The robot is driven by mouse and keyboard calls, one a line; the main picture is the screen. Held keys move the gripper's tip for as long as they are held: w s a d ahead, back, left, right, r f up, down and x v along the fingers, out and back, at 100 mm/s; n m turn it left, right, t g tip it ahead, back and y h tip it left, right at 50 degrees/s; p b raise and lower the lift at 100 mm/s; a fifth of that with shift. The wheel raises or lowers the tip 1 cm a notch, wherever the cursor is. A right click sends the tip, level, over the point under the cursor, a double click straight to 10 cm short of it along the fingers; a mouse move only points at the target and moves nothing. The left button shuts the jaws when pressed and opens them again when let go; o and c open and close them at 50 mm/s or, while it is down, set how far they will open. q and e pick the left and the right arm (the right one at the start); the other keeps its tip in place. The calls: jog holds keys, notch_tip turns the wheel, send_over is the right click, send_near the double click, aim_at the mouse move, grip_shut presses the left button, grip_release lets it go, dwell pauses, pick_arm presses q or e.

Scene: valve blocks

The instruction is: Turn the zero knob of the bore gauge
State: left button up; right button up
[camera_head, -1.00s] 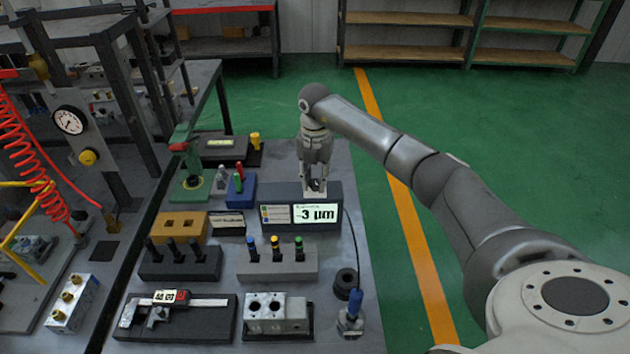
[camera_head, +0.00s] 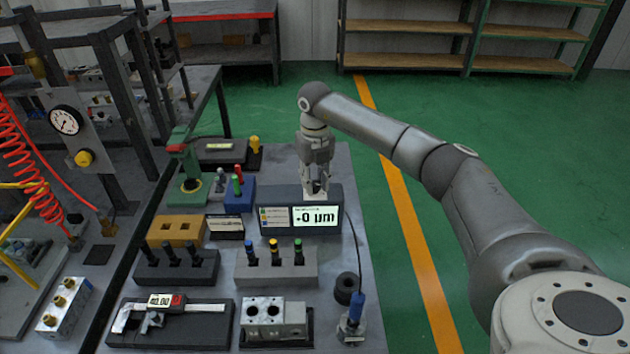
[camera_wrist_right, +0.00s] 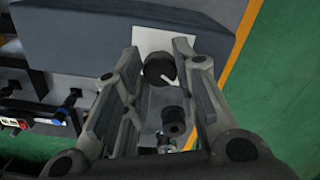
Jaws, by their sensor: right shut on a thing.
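The bore gauge's display box (camera_head: 278,219) is dark grey and stands on the bench, its lit screen (camera_head: 315,216) reading 0 µm. My right gripper (camera_head: 315,192) points down at the top of the box and is shut on the zero knob. In the right wrist view the knob (camera_wrist_right: 160,70) is a dark round piece with a pale line, between the two fingers. In the head view the fingers hide the knob. The gauge's blue-handled probe (camera_head: 356,305) stands at the front right, joined to the box by a black cable. My left gripper is not in view.
A green stand (camera_head: 187,190) is behind left. Green floor is clear right of the bench.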

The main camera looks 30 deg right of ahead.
aim_at(315, 184)
dwell(0.4)
jog(key=o, duration=1)
jog(key=shift+o, duration=0.2)
notch_tip(315, 184, up, 12)
jog(key=shift+s+f, duration=0.1)
